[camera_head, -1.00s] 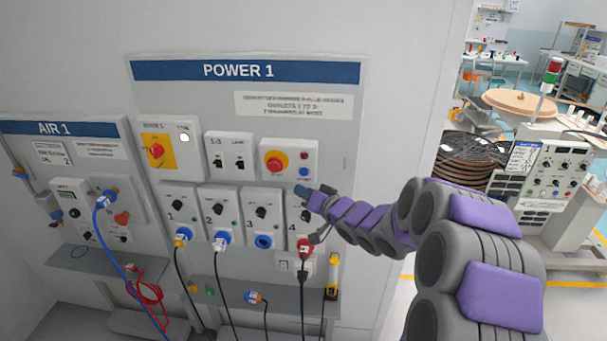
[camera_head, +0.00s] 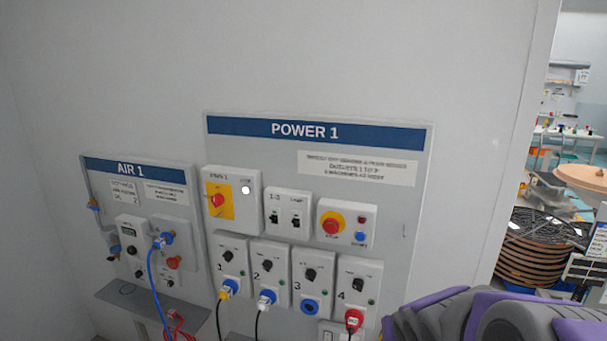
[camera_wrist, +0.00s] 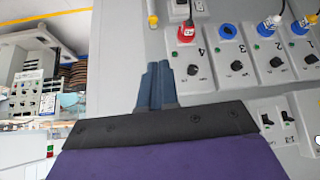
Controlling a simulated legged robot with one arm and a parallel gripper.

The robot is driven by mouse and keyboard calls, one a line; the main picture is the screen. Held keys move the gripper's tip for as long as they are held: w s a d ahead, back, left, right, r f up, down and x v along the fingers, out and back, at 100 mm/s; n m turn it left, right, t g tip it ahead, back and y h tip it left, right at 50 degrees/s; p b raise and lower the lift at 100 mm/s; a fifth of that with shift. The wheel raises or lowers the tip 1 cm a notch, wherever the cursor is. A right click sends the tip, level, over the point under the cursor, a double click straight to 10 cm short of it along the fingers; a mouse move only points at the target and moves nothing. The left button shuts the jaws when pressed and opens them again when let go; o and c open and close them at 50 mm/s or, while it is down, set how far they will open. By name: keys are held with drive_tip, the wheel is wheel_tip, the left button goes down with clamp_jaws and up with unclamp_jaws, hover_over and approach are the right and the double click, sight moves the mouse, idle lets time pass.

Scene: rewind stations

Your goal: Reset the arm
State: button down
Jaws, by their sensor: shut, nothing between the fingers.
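My gripper (camera_wrist: 157,84) shows in the wrist view with its two blue-grey fingers together, shut and empty. It is in front of the wall and power panel, apart from the outlets as far as I can tell. In the head view only my purple and grey arm shows, low at the right edge; the gripper itself is out of that view. The POWER 1 panel (camera_head: 410,230) stands ahead, with outlets numbered 1 to 4. A red plug (camera_head: 354,319) is at outlet 4, and it also shows in the wrist view (camera_wrist: 186,33).
The AIR 1 panel (camera_head: 100,177) with a blue hose (camera_head: 151,270) is to the left, above a grey shelf (camera_head: 110,296). A cable reel (camera_head: 537,245) and a machine stand beyond the wall's edge at right. The wall above the panels is bare.

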drive_tip(key=s+a+f+g, duration=0.1)
drive_tip(key=s+a+g, duration=0.1)
drive_tip(key=s, duration=0.8)
drive_tip(key=s+a+f+n+g+b, duration=0.1)
drive_tip(key=s+g, duration=0.3)
drive_tip(key=s, duration=0.6)
drive_tip(key=s+a+f+n+g+y+b, duration=0.1)
drive_tip(key=s+a+g, duration=0.1)
drive_tip(key=s, duration=0.9)
drive_tip(key=shift+a+g, duration=0.4)
drive_tip(key=shift+a, duration=0.25)
